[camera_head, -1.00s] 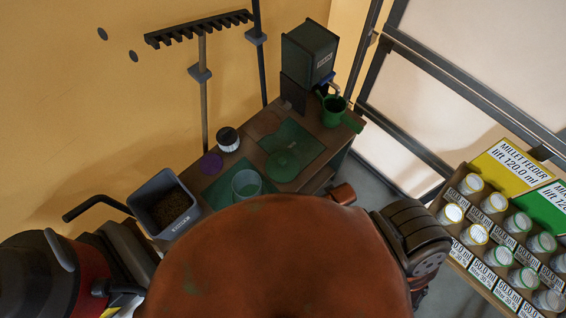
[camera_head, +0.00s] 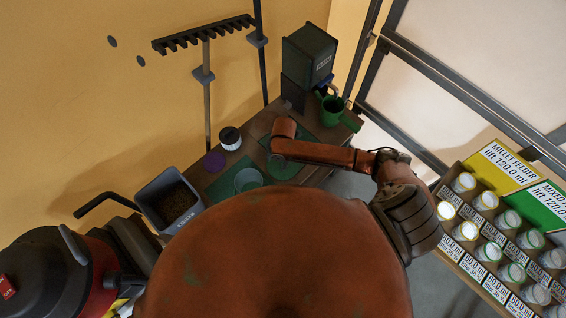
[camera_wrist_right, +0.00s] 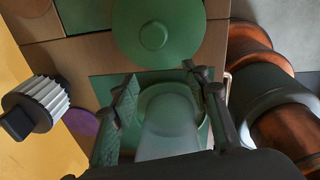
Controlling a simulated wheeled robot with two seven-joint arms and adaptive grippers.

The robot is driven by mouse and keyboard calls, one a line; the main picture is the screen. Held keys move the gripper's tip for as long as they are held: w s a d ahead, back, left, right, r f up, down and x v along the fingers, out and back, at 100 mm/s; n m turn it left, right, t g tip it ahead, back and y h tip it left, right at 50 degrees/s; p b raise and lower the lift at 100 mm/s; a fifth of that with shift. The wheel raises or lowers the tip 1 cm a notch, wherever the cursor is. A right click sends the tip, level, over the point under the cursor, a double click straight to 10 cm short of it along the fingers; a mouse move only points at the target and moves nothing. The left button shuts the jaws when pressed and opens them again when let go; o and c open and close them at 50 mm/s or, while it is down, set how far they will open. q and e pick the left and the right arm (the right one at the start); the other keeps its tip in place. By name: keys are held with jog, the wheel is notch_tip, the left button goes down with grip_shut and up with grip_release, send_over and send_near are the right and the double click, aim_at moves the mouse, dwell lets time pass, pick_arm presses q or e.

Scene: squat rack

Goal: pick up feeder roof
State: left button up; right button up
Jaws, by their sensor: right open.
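The feeder roof appears to be the round green disc with a small centre knob (camera_wrist_right: 158,45) lying on the bench. In the head view the disc (camera_head: 284,171) is partly covered by my right arm. My right gripper (camera_wrist_right: 159,74) is open above the bench, its fingers apart and empty. In the wrist view the disc lies ahead of the fingertips. A translucent cylinder (camera_wrist_right: 172,132) stands on a green mat and shows between the fingers; I cannot tell the height gap. My left gripper is not in view.
A white ribbed knob with a black top (camera_wrist_right: 38,103) and a purple disc (camera_head: 214,161) are nearby. A seed bin (camera_head: 170,199) stands left; a dark green hopper (camera_head: 309,55) and green cup (camera_head: 332,109) stand at the back. A rack of jars (camera_head: 495,235) is at right.

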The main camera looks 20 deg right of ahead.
jog(key=d, duration=0.1)
jog(key=w+d+n, duration=0.1)
jog(key=d+r+n+h, duration=0.1)
jog(key=shift+w+r, duration=0.1)
jog(key=shift+w, duration=0.15)
jog(key=shift+w+d+n+g, duration=0.1)
jog(key=shift+d+n+g, duration=0.2)
jog(key=shift+d, duration=0.05)
jog(key=shift+d+f, duration=0.1)
jog(key=shift+f, duration=0.15)
jog(key=shift+f+p, duration=0.3)
jog(key=shift+f, duration=0.6)
notch_tip(320, 180, down, 4)
jog(key=shift+w+f+p, duration=0.1)
jog(key=shift+w+p, duration=0.05)
jog(key=shift+p, duration=0.45)
jog(key=shift+f, duration=0.55)
jog(key=shift+c, duration=0.4)
grip_shut()
